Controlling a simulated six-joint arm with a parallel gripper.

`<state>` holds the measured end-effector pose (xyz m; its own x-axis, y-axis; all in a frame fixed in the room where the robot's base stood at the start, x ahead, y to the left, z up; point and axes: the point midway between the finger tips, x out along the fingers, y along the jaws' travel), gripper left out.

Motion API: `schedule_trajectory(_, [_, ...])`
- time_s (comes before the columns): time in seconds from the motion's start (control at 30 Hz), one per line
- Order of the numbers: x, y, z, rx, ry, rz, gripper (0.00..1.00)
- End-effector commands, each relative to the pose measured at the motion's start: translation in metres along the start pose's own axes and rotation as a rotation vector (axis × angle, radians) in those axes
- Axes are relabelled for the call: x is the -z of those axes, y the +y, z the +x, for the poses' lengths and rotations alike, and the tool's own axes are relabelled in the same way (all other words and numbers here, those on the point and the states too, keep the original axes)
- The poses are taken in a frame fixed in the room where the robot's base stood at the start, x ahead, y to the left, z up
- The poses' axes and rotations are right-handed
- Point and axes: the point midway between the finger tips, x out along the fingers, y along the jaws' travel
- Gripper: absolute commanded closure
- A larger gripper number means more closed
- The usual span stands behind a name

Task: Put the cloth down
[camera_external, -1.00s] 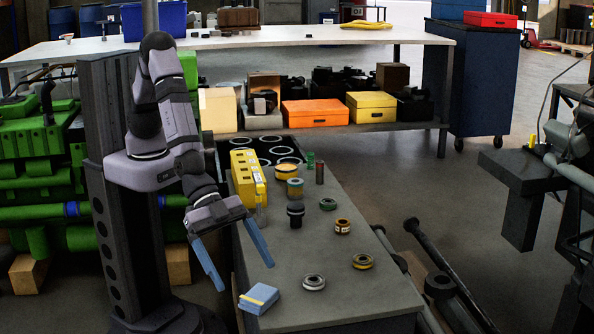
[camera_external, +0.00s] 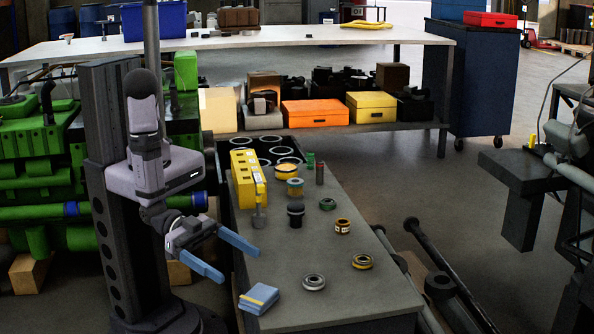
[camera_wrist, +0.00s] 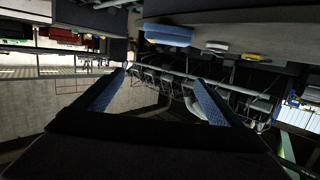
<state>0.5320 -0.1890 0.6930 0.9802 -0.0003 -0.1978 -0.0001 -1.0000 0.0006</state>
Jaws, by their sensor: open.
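The cloth (camera_external: 259,298) is a folded light-blue pad with a yellow stripe. It lies flat at the near left corner of the grey bench top (camera_external: 330,288). It also shows in the wrist view (camera_wrist: 168,35), near the top. My gripper (camera_external: 241,262) is open, with its two blue fingers spread and nothing between them. It is beside the bench's left edge, up and to the left of the cloth and apart from it. In the wrist view the fingers (camera_wrist: 160,82) also frame only background.
On the bench stand a yellow box (camera_external: 247,178), a dark cylinder (camera_external: 295,213), a yellow-topped can (camera_external: 295,187) and several rings, one silver ring (camera_external: 313,282) right of the cloth. A black tray (camera_external: 270,150) is at the far end. Pipes (camera_external: 450,270) lie right of the bench.

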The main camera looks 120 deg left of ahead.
Motion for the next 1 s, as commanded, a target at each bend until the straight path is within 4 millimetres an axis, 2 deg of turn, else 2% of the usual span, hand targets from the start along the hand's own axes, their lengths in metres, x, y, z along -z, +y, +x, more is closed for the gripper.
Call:
schedule_trajectory(0.1, [-0.029, -0.001, 0.005, 0.001, -0.004, 0.004, 0.1])
schedule_trajectory(0.3, [-0.057, 0.0, 0.011, 0.001, -0.001, 0.002, 0.1])
schedule_trajectory(0.53, [-0.062, 0.0, 0.014, 0.0, 0.0, 0.0, 0.1])
schedule_trajectory(0.8, [-0.062, -0.001, 0.032, 0.002, 0.0, -0.001, 0.1])
schedule_trajectory(1.0, [-0.061, -0.001, 0.037, 0.001, 0.0, 0.0, 0.1])
